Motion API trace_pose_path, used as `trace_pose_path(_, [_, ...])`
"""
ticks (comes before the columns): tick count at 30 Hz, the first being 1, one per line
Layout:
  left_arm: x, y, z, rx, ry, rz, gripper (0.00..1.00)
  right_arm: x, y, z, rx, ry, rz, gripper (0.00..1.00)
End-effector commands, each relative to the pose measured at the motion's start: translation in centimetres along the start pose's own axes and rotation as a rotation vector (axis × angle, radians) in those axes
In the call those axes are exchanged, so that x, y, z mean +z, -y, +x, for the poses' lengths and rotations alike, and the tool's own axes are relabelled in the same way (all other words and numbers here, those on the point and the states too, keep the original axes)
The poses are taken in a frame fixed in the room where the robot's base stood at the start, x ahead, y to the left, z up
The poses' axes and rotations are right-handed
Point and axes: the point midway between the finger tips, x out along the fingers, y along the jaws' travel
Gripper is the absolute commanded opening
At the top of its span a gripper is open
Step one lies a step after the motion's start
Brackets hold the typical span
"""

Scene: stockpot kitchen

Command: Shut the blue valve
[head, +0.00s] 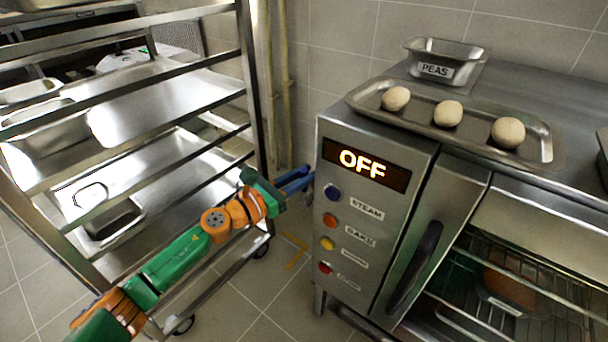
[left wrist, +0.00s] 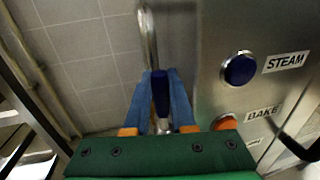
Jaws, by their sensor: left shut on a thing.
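The blue valve's dark blue handle (left wrist: 160,92) shows in the left wrist view between the two blue fingers, in line with a metal pipe (left wrist: 149,40) beside the oven's side. My left gripper (left wrist: 160,84) is shut on this handle. In the head view my left gripper (head: 301,179) reaches into the gap between the rack and the oven, near the oven's left side. There the fingers and the oven mostly hide the valve. I cannot tell how far the handle is turned. My right gripper is in neither view.
The oven (head: 350,235) has an OFF display (head: 362,164) and a blue STEAM button (head: 333,192) close to my left gripper. A metal rack (head: 250,90) stands left. A tray (head: 420,118) with three dough balls and a PEAS pan (head: 437,70) sit on the oven.

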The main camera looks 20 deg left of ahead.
Motion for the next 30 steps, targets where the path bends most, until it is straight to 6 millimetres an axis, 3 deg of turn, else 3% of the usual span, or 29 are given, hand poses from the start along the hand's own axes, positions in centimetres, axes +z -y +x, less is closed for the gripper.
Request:
trace_pose_path(17, [-0.2, -0.2, -0.1, 0.000, 0.005, -0.026, 0.00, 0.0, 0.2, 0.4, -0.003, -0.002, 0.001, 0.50])
trace_pose_path(23, [-0.5, -1.1, -0.2, 0.001, 0.025, -0.123, 0.00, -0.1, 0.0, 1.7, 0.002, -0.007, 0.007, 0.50])
trace_pose_path(29, [-0.9, -2.5, -0.5, 0.001, 0.058, -0.289, 0.00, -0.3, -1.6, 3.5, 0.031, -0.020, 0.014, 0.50])
trace_pose_path(30, [-1.0, -2.8, -0.6, 0.001, 0.066, -0.328, 0.00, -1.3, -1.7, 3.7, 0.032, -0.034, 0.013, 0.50])
